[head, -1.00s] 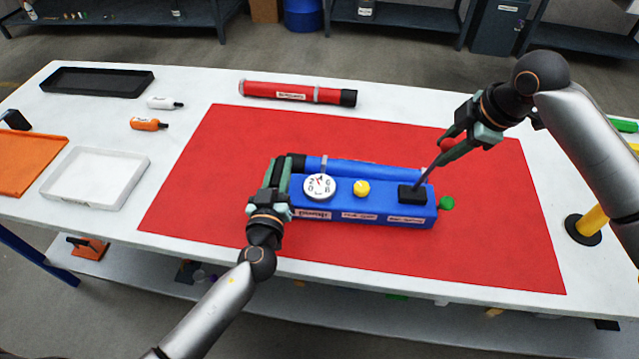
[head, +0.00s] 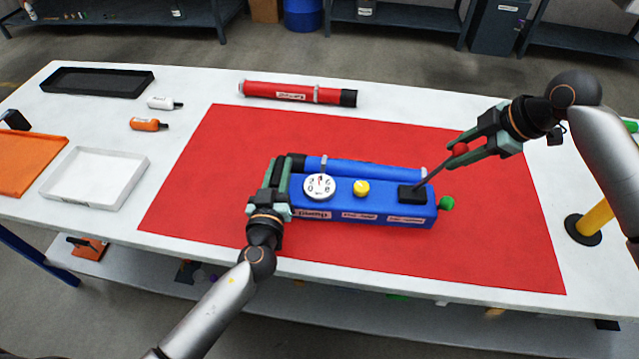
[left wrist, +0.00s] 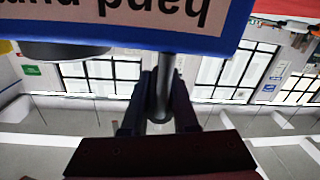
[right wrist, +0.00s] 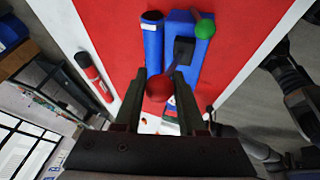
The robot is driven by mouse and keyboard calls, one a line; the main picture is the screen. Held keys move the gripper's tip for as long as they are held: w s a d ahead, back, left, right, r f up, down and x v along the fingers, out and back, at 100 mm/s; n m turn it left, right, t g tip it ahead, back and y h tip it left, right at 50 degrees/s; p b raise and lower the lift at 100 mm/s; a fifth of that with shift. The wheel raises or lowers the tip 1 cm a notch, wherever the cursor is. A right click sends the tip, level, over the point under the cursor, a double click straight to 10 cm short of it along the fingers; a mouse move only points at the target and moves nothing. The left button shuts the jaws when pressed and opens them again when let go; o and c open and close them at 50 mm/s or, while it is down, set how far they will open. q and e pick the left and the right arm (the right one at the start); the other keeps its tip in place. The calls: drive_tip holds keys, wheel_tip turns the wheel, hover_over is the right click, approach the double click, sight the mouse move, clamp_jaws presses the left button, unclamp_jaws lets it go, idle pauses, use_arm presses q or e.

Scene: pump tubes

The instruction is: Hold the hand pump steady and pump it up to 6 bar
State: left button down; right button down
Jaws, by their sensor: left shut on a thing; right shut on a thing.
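The blue hand pump (head: 370,211) lies on the red mat (head: 480,240). It has a round white gauge (head: 319,186), a yellow knob (head: 361,187), a green knob (head: 446,203) at its right end and a black pivot block (head: 411,194). The gauge needle points roughly upward; its exact reading is too small to tell. My left gripper (head: 277,178) is shut at the pump's left end, around a grey post (left wrist: 163,95) in the left wrist view. My right gripper (head: 458,153) is shut on the red ball (right wrist: 159,88) of the pump lever (head: 435,172), which leans to the right.
A red cylinder (head: 300,93) lies behind the mat. White (head: 164,103) and orange (head: 149,124) bottles, a black tray (head: 97,80), a white tray (head: 93,178) and an orange tray (head: 30,160) are at the left. A yellow post (head: 594,220) stands at the right.

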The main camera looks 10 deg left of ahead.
drive_tip(key=shift+f, duration=0.2)
drive_tip(key=shift+a+r, duration=0.1)
drive_tip(key=shift+a, duration=0.05)
drive_tip(key=shift+s+a+r+h, duration=0.1)
drive_tip(key=shift+a+r+h, duration=0.25)
drive_tip(key=shift+a+h, duration=0.5)
drive_tip(key=shift+a+r+n+h, duration=0.15)
drive_tip(key=shift+a+r+h, duration=0.05)
drive_tip(key=shift+a+h, duration=0.25)
drive_tip(key=shift+a+r+n+h, duration=0.15)
drive_tip(key=shift+a+h, duration=0.15)
drive_tip(key=shift+a, duration=0.2)
drive_tip(key=shift+s+a+r+h, duration=0.1)
drive_tip(key=shift+a+r+h, duration=0.05)
drive_tip(key=shift+a+h, duration=0.7)
drive_tip(key=shift+a, duration=0.15)
